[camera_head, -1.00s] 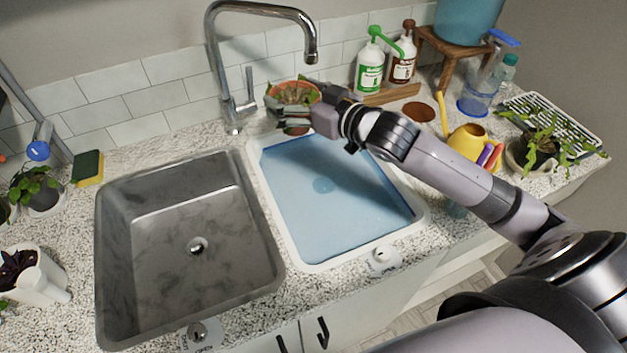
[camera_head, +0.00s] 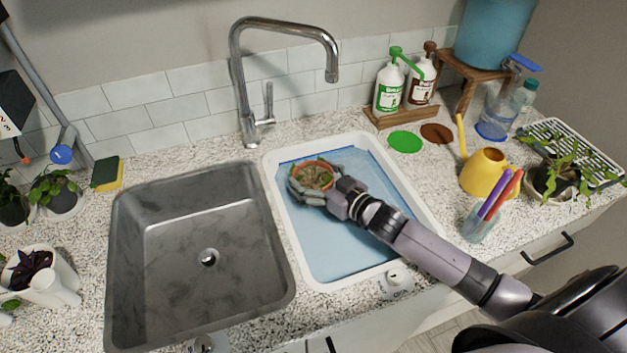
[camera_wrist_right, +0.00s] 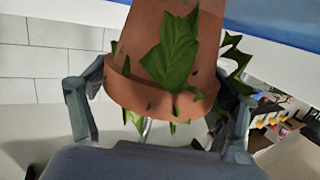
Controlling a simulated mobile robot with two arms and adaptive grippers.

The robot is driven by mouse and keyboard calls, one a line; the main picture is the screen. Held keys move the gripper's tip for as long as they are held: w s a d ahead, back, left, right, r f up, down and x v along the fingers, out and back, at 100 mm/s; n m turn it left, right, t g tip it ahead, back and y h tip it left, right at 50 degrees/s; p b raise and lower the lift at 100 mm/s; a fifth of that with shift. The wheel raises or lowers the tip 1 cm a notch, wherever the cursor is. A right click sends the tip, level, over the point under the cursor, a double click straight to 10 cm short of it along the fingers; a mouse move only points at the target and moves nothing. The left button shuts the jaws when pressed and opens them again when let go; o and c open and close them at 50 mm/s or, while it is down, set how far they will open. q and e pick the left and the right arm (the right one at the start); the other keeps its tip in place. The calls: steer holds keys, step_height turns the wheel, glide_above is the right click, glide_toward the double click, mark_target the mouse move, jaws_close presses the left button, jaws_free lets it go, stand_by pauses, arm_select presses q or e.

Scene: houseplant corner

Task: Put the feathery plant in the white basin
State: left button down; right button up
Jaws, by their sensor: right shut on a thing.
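The plant in the terracotta pot (camera_head: 315,176) is in my right gripper (camera_head: 311,183), over the back left part of the white basin (camera_head: 320,148). The basin has a blue surface inside that looks like water. I cannot tell whether the pot touches it. In the right wrist view the pot (camera_wrist_right: 150,55) stands between my two fingers (camera_wrist_right: 160,115), with green pointed leaves hanging over its rim. Its leaves are too small in the head view to tell whether they are feathery. My left gripper is not in view.
A grey sink (camera_head: 190,285) lies left of the basin, with the faucet (camera_head: 240,85) behind. A yellow watering can (camera_head: 484,172), a pen cup (camera_head: 478,223) and a trailing plant (camera_head: 556,172) stand right. Bottles (camera_head: 388,90), a green disc (camera_head: 405,142) and a brown disc (camera_head: 437,133) are behind.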

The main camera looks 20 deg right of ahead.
steer(key=shift+f, duration=0.9)
steer(key=shift+f, duration=0.1)
steer(key=o, duration=1.6)
steer(key=shift+f, duration=0.1)
steer(key=shift+c, duration=0.2)
steer(key=shift+r, duration=0.25)
steer(key=b+v, duration=0.1)
steer(key=v, duration=0.9)
steer(key=shift+s+d+f, duration=0.1)
steer(key=shift+s+f, duration=0.05)
steer(key=shift+s, duration=0.1)
steer(key=shift+v, duration=0.75)
